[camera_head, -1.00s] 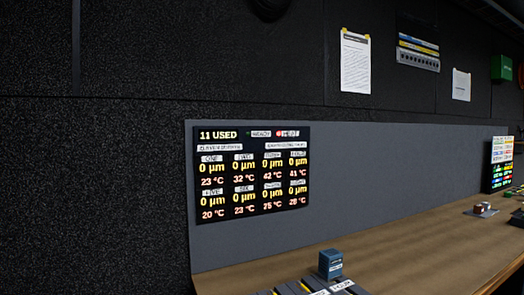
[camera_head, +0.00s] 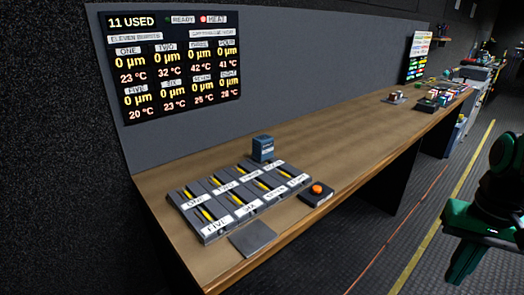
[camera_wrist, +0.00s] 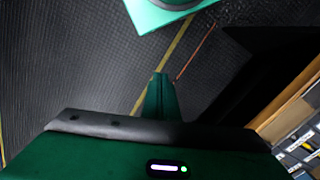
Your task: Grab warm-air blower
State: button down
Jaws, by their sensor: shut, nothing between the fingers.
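I cannot make out a warm-air blower for certain in either view. Several small items (camera_head: 438,97) stand at the far end of the bench in the head view, too small to name. My gripper (camera_wrist: 160,80) shows in the wrist view as green fingers closed together, with nothing held, above the dark ribbed floor. Part of my green arm shows at the right edge of the head view, over the floor beside the bench.
A long wooden bench (camera_head: 330,130) runs away to the right. A display (camera_head: 170,70) is on the grey panel behind. The aisle floor looks clear.

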aim_at(263, 145)
jog(key=k, duration=0.6)
jog(key=z, duration=0.35)
jog(key=i, duration=1.5)
jog(key=z, duration=0.1)
